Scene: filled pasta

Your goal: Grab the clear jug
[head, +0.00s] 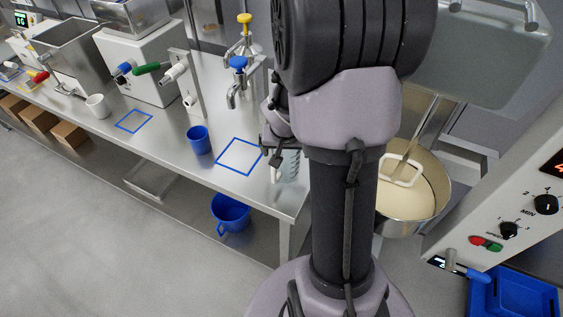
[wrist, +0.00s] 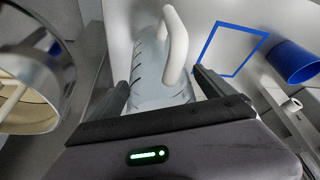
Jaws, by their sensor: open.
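The clear jug (wrist: 148,62) has dark measuring marks and a thick white handle (wrist: 176,45). In the wrist view it lies between the two dark fingers of my gripper (wrist: 160,82), with the handle towards the right finger. My gripper is open, with a gap beside the jug; I cannot tell whether either finger touches it. In the head view the jug (head: 290,166) stands near the right end of the steel table, and my arm hides part of it.
A blue cup (head: 199,140) and a blue square outline (head: 240,139) are left of the jug on the steel table (head: 170,148). A steel bowl of pale batter (head: 442,190) stands to the right. Taps (head: 238,64) rise behind.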

